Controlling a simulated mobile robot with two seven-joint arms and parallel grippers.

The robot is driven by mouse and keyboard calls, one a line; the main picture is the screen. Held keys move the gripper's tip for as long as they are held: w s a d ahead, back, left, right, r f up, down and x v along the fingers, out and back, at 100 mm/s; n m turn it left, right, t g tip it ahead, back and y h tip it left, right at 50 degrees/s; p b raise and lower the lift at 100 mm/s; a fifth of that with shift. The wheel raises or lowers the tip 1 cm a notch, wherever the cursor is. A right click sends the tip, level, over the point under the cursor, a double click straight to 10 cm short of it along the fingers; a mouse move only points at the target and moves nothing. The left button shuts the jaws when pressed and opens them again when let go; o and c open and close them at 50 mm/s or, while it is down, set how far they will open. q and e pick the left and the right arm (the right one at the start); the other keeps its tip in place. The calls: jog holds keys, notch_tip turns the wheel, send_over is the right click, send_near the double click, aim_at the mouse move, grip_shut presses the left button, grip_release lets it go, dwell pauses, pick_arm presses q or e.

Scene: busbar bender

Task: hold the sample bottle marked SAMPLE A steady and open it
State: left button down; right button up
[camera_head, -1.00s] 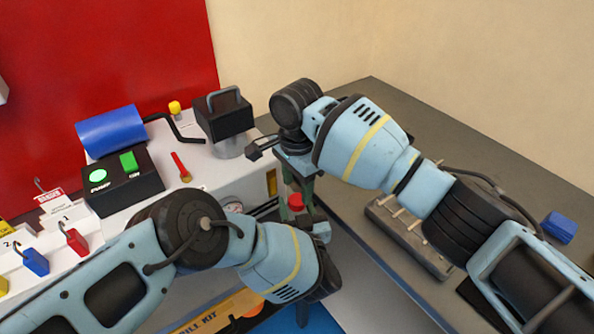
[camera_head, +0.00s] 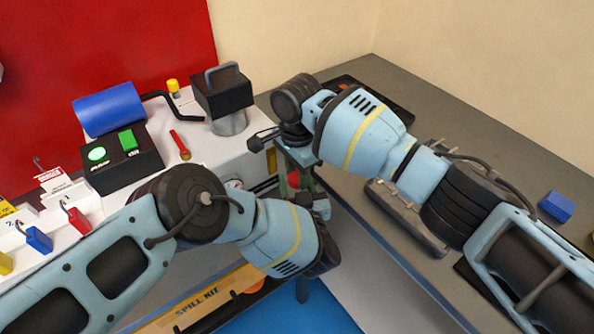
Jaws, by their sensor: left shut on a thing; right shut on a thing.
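A small red part (camera_head: 293,180), which looks like the bottle's cap, shows between my two grippers. The rest of the sample bottle is hidden, and no SAMPLE A marking can be read. My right gripper (camera_head: 300,178) points down from above and is shut at the red part; its fingers partly cover it. My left gripper (camera_head: 312,200) reaches in from the lower left, just below, and is shut on what seems to be the bottle's body. Its own wrist hides most of that grip.
A white-topped machine (camera_head: 205,155) with a black pump box (camera_head: 122,160) stands at left. Several padlocks hang at lower left, including a red one (camera_head: 75,218). A spill kit (camera_head: 195,300) lies below. The grey bench (camera_head: 480,140) at right holds a blue block (camera_head: 557,206).

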jog(key=n, duration=1)
jog(key=shift+n, duration=0.4)
jog(key=n, duration=1.5)
jog(key=shift+r+n, duration=0.1)
jog(key=shift+n, duration=0.3)
jog(key=n, duration=0.4)
jog(key=shift+n, duration=0.4)
jog(key=n, duration=0.9)
jog(key=shift+n, duration=0.3)
jog(key=n, duration=1.3)
jog(key=shift+r, duration=0.1)
jog(key=shift+r, duration=0.15)
